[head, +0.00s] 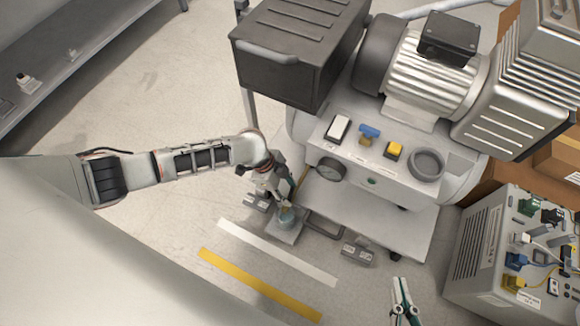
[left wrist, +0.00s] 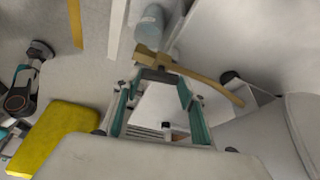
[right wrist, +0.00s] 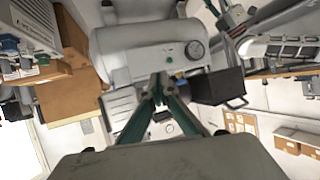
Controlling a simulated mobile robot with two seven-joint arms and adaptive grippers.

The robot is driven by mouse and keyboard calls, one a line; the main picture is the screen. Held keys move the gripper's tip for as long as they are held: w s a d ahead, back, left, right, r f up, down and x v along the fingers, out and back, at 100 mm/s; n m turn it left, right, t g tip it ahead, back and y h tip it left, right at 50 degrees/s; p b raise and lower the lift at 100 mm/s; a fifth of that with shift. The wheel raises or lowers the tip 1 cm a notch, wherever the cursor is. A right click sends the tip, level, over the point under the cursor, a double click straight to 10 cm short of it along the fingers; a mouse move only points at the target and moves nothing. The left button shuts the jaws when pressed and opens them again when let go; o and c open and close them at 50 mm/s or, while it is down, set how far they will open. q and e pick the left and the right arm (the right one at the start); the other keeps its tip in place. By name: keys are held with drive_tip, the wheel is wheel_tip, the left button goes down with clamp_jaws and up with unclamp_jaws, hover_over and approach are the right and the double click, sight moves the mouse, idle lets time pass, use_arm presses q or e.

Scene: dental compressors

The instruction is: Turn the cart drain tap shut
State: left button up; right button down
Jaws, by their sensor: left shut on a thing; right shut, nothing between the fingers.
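The drain tap shows in the left wrist view as a brass-coloured piece with a long curved lever (left wrist: 205,82), beside the white cart body. In the head view a sliver of the brass lever (head: 302,174) shows below the cart's front, left of the round gauge. My left gripper (head: 285,186) is at the tap; in the left wrist view its fingertips (left wrist: 168,76) are closed on the tap at the thick end of the lever. The exact contact is partly hidden. My right gripper (head: 403,282) is shut and empty at the lower right; it also shows in the right wrist view (right wrist: 160,80).
The compressor cart (head: 370,180) carries a gauge (head: 330,169), switches and a motor. A blue-grey container (head: 288,216) stands on a small plate below the tap. A pedal (head: 357,251) lies on the floor. A grey cabinet (head: 480,250) stands at the right. Floor at left is clear.

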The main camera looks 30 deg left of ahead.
use_arm(q)
drive_tip(key=shift+s+a+f+m+g+b, duration=0.2)
drive_tip(key=shift+f+m+g+b, duration=0.15)
drive_tip(key=shift+m, duration=0.25)
drive_tip(key=shift+w+r+m+g, duration=0.15)
drive_tip(key=shift+m+g, duration=0.1)
drive_tip(key=shift+m, duration=0.45)
use_arm(e)
drive_tip(key=shift+a+m+y, duration=0.3)
drive_tip(key=shift+a+m, duration=0.3)
drive_tip(key=shift+a, duration=0.25)
use_arm(q)
drive_tip(key=o, duration=1.1)
drive_tip(key=shift+w+r, duration=0.1)
use_arm(e)
drive_tip(key=shift+s, duration=0.1)
use_arm(q)
drive_tip(key=shift+d+r, duration=0.1)
use_arm(e)
drive_tip(key=shift+s+d, duration=0.1)
use_arm(q)
drive_tip(key=v, duration=1.1)
drive_tip(key=shift+r, duration=0.4)
